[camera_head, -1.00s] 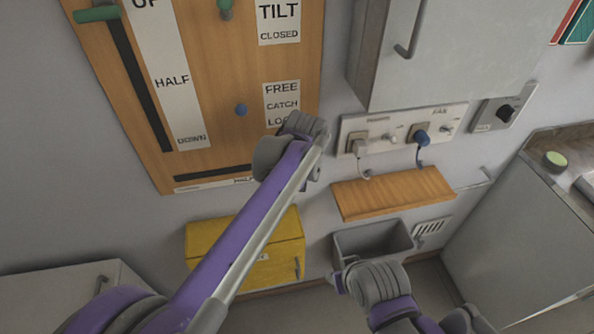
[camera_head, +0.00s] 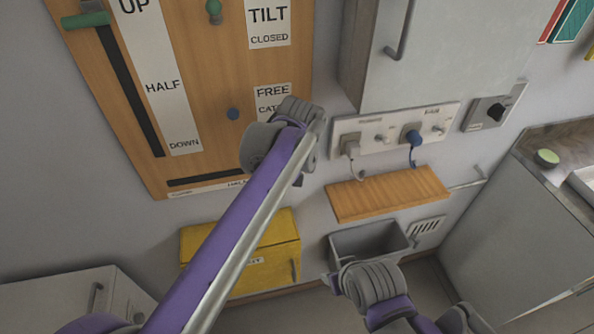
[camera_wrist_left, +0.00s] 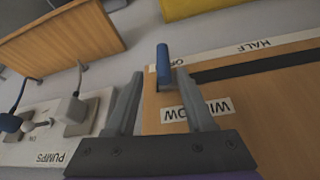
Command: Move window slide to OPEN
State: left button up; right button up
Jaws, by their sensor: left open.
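The window slide's blue handle (camera_wrist_left: 162,65) stands at the left end of its dark slot (camera_wrist_left: 255,66) in the wrist view, beside a partly hidden label starting with "O". A "HALF" label (camera_wrist_left: 254,48) lies farther right along the slot. My left gripper (camera_wrist_left: 160,75) is open, with the handle between its fingertips; I cannot tell whether they touch it. In the head view the slot (camera_head: 205,180) shows at the board's bottom, and my left wrist hides its right end and the handle. My right arm is low in the head view; its fingers cannot be made out.
The wooden board (camera_head: 200,60) carries other sliders: a green handle (camera_head: 85,19), a green knob (camera_head: 213,8) and a blue knob (camera_head: 233,114). To the right are a socket panel (camera_head: 395,133) with plugs and a wooden shelf (camera_head: 388,194). A yellow box (camera_head: 275,245) is below.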

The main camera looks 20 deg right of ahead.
pick_arm(q)
jog(key=v, duration=0.5)
jog(key=shift+s+r, duration=0.1)
jog(key=shift+r, duration=0.1)
jog(key=s+a+f+n, duration=0.1)
jog(key=s+a+f, duration=0.15)
jog(key=a, duration=0.75)
jog(key=s+a+f, duration=0.2)
jog(key=s+a, duration=0.2)
jog(key=a, duration=0.5)
jog(key=s+a+f+n+t+y, duration=0.1)
jog(key=s+a+f, duration=1)
jog(key=s+a, duration=0.2)
jog(key=s, duration=0.2)
jog(key=shift+s+a+f+n, duration=0.3)
jog(key=shift+a+f, duration=0.05)
jog(key=shift+d, duration=0.1)
